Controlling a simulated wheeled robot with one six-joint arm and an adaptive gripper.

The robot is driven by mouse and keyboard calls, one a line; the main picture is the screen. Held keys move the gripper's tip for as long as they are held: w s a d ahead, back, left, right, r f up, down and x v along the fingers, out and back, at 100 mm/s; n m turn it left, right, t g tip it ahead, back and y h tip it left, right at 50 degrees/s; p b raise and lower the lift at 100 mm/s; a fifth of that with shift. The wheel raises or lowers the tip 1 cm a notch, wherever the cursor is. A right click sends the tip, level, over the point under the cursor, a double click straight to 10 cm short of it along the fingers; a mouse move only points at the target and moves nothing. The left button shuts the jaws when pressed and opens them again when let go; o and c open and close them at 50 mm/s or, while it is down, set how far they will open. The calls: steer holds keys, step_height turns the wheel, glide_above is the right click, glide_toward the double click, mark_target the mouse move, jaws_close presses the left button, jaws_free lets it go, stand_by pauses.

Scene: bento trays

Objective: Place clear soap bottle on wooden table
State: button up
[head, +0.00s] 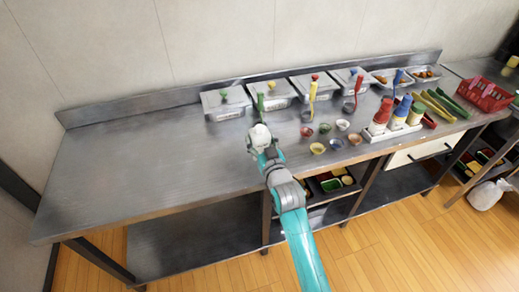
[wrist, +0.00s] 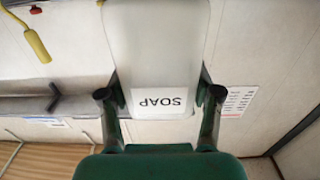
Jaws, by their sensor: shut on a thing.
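The soap bottle (wrist: 155,45) is pale and whitish, with a white label reading SOAP upside down in the wrist view. My gripper (wrist: 160,95) is shut on it, with one dark finger on each side near the label. In the head view my gripper (head: 262,150) and the whitish bottle (head: 259,134) appear over the long grey counter (head: 140,170). I cannot tell whether the bottle touches the counter. The counter top looks like grey metal; no clearly wooden table shows.
Lidded trays (head: 226,103) line the counter's back. Small bowls (head: 317,148), a white caddy of sauce bottles (head: 378,133) and a red basket (head: 484,95) stand to the right. The counter's left half is bare. The floor (head: 400,230) is wooden.

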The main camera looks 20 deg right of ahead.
mark_target(260, 149)
steer(key=shift+f, duration=2.15)
steer(key=shift+f, duration=0.1)
steer(key=o, duration=1)
steer(key=shift+o, duration=0.2)
steer(key=s, duration=1.2)
